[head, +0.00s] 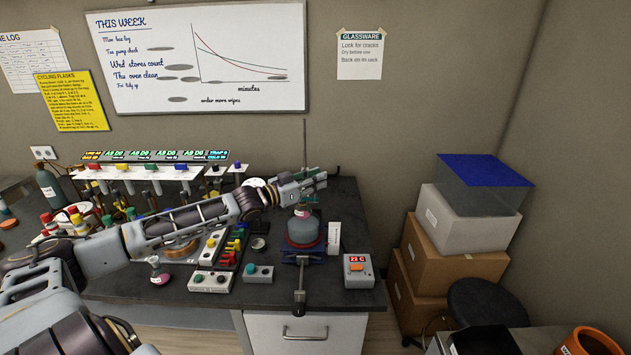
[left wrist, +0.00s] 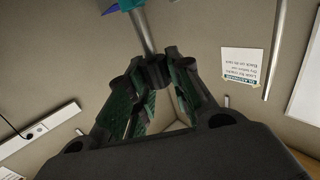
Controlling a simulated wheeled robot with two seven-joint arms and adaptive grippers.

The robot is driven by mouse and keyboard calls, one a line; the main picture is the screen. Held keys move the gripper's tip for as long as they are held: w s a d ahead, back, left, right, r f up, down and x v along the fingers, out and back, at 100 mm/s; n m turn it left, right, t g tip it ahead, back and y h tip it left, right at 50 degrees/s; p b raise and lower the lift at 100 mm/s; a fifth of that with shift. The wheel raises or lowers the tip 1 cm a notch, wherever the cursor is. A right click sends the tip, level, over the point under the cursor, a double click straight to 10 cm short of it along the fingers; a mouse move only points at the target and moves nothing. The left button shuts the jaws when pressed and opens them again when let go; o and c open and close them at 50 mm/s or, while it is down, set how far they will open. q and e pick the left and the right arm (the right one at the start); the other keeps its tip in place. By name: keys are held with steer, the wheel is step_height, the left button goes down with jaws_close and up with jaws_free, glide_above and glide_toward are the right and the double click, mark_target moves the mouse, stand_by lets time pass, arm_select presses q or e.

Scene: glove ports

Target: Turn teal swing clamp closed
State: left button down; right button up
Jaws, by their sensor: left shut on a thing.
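My left gripper (head: 316,181) reaches from the left to the thin upright rod at the right end of the bench. In the left wrist view my left gripper (left wrist: 153,72) is shut, its fingertips around the end of a grey metal bar (left wrist: 143,32). The bar runs up to a teal part (left wrist: 131,4), cut off by the top edge; I take these to be the swing clamp. My right gripper is not in view.
Cartons (head: 435,258) stand on the right.

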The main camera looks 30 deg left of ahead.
arm_select(q)
steer(key=shift+m+h+b, duration=0.3)
steer(key=shift+m+h, duration=0.1)
steer(key=shift+h, duration=0.1)
stand_by(0.8)
steer(key=c, duration=1.3)
jaws_free()
steer(key=shift+o, duration=0.2)
steer(key=shift+r, duration=4.95)
